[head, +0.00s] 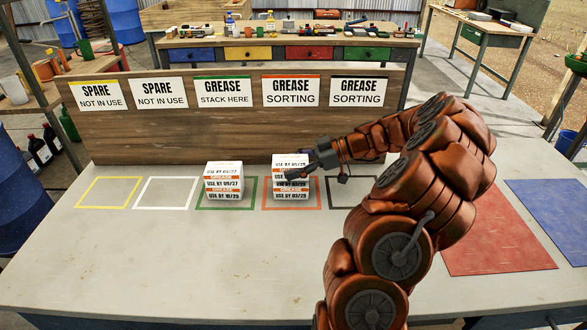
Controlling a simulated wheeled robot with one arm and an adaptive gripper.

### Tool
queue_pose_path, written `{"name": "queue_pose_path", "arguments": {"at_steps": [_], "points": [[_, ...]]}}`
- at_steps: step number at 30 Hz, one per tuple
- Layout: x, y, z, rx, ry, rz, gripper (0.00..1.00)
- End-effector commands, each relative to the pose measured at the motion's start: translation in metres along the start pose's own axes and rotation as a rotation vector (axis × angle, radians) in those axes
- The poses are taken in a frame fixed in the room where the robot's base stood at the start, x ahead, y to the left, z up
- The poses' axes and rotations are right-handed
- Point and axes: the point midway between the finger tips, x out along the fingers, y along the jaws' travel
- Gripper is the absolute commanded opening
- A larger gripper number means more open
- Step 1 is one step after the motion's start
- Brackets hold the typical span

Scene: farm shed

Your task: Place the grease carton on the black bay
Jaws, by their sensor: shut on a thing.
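White grease cartons with orange bands and "USE BY" dates are stacked in the orange-outlined bay (268,206). My gripper (292,172) reaches in from the right and is shut on the upper carton (289,159) of this stack. Its fingers hide part of that carton's front. I cannot tell whether it rests on the carton below (291,194) or is slightly raised. The black-outlined bay (340,207) is just to the right, under my arm. My arm hides part of it; the visible part is empty.
Another stack of grease cartons (224,184) stands in the green-outlined bay (200,206). The white bay (137,206) and yellow bay (78,206) are empty. A wooden board (140,138) with signs stands behind the bays. Red (495,240) and blue (555,225) mats lie at right.

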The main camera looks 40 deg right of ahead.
Motion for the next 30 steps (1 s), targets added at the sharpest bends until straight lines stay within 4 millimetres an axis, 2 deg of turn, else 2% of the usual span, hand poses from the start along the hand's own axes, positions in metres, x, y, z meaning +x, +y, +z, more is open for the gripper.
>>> {"name": "queue_pose_path", "arguments": {"at_steps": [4, 22, 23, 30], "points": [[0.006, 0.0, 0.015, -0.001, 0.0, 0.0, 0.24], [0.008, -0.001, 0.018, 0.0, 0.0, 0.0, 0.24], [0.007, -0.001, 0.018, 0.0, 0.0, 0.0, 0.63], [0.007, -0.001, 0.017, 0.001, 0.0, 0.0, 0.87]]}}
